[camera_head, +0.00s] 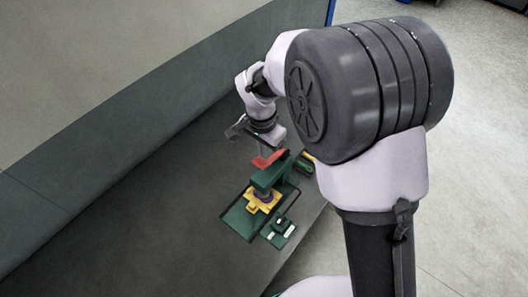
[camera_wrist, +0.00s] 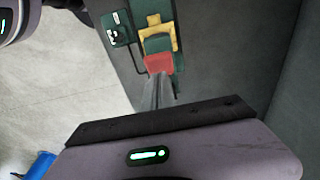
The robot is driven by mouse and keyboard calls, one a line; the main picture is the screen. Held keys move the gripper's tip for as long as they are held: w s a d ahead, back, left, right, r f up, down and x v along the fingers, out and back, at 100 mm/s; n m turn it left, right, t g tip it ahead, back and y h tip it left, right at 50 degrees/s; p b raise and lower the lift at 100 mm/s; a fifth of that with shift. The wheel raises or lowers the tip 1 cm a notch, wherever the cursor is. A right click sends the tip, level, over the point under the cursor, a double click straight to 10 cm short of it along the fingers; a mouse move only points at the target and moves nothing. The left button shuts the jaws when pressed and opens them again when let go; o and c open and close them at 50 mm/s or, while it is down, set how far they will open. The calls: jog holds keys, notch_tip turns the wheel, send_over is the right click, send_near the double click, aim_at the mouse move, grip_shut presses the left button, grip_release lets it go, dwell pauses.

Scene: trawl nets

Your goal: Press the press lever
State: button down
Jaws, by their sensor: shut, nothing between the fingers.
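The press (camera_head: 270,177) stands on the dark bench. It has a green body, a yellow fixture (camera_head: 262,200) and a green base plate (camera_head: 240,221). Its red lever (camera_head: 267,160) is at the top and looks tilted. In the wrist view the lever (camera_wrist: 159,63) shows just beyond my fingertips. My gripper (camera_head: 264,148) is shut and empty, with its fingers close above the lever. In the wrist view the fingertips (camera_wrist: 160,80) overlap the lever's near edge; I cannot tell whether they touch it. My arm hides part of the bench to the right.
A small green box with light buttons (camera_head: 278,233) sits beside the base plate, near the bench edge; it also shows in the wrist view (camera_wrist: 118,32). Another green and yellow item (camera_head: 305,163) lies behind the press, partly hidden by my arm. The bench left of the press is clear.

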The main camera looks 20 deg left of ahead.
aim_at(258, 166)
jog(key=shift+s+f, duration=0.15)
jog(key=shift+f, duration=0.15)
jog(key=shift+f, duration=0.1)
jog(key=shift+s+a+f+b, duration=0.1)
jog(key=shift+s+f+b, duration=0.1)
jog(key=shift+b, duration=0.45)
jog(key=f+t+b, duration=0.1)
jog(key=b, duration=0.2)
jog(key=s+f+b, duration=0.1)
jog(key=b, duration=0.2)
jog(key=s+a+f+t+h+b, duration=0.1)
jog(key=b, duration=0.3)
jog(key=shift+s+f+t, duration=0.1)
jog(key=shift+f+t, duration=0.2)
jog(key=f+b, duration=0.1)
jog(key=b, duration=0.1)
jog(key=s+f+b, duration=0.1)
jog(key=b, duration=0.1)
jog(key=shift+s+a, duration=0.15)
jog(key=shift+s, duration=0.05)
jog(key=shift+f, duration=0.1)
